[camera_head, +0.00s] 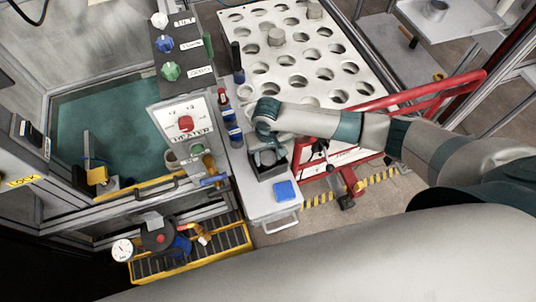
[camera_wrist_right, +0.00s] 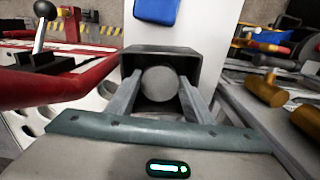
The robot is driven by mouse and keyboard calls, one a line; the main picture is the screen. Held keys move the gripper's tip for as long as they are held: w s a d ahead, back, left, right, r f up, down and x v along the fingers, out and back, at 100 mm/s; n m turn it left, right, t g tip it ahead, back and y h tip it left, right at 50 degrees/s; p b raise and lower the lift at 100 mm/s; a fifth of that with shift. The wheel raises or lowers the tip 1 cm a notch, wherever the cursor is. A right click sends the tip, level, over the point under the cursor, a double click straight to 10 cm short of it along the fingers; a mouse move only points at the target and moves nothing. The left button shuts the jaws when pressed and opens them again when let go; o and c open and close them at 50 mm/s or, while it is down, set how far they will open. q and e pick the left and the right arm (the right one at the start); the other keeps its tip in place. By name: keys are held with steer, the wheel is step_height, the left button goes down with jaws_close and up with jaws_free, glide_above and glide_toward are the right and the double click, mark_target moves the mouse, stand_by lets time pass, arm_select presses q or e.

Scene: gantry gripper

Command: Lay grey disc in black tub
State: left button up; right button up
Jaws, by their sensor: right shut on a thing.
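The black tub (camera_head: 279,170) stands on the light grey cart surface, just left of the red frame. My right gripper (camera_head: 268,152) reaches down over the tub from the right. In the right wrist view the grey disc (camera_wrist_right: 159,84) sits between the two fingers of the right gripper (camera_wrist_right: 160,95), which is shut on it. The tub (camera_wrist_right: 185,52) shows behind and around the disc there, its opening facing the camera. I cannot tell whether the disc touches the tub's floor. My left gripper is not in view.
A blue block (camera_head: 286,191) lies in front of the tub. Bottles (camera_head: 232,125) stand to its left near the heater panel (camera_head: 186,125). A white perforated board (camera_head: 310,60) lies behind, and a red frame (camera_head: 420,95) runs along the right.

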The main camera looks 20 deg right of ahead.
mark_target(268, 158)
steer(key=shift+f, duration=0.15)
steer(key=o, duration=0.7)
step_height(268, 158, up, 13)
steer(key=shift+r+b, duration=0.1)
steer(key=shift+b, duration=0.6)
